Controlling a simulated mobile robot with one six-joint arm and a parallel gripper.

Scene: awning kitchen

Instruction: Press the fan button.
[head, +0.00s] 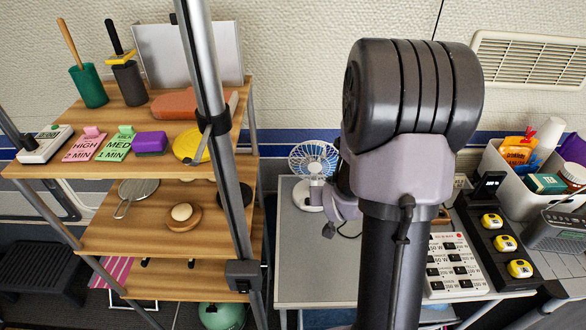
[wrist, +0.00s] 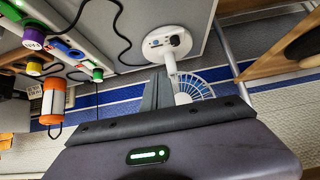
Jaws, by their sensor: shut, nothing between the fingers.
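The fan is small, with a white body and a blue grille. In the head view the fan (head: 313,160) stands at the back left of the grey table, just left of my arm. In the wrist view, which looks upside down, the fan base (wrist: 160,45) is a white disc with small dark and blue details on it. I cannot tell for sure which one is the button. My arm hides most of the gripper in the head view.
The grey table (head: 305,265) is clear in front of the fan. A wooden shelf (head: 120,235) with a metal post stands to the left. Switch panels (head: 455,265) and a white bin (head: 545,185) are at the right. A dark cable (wrist: 115,35) runs near the base.

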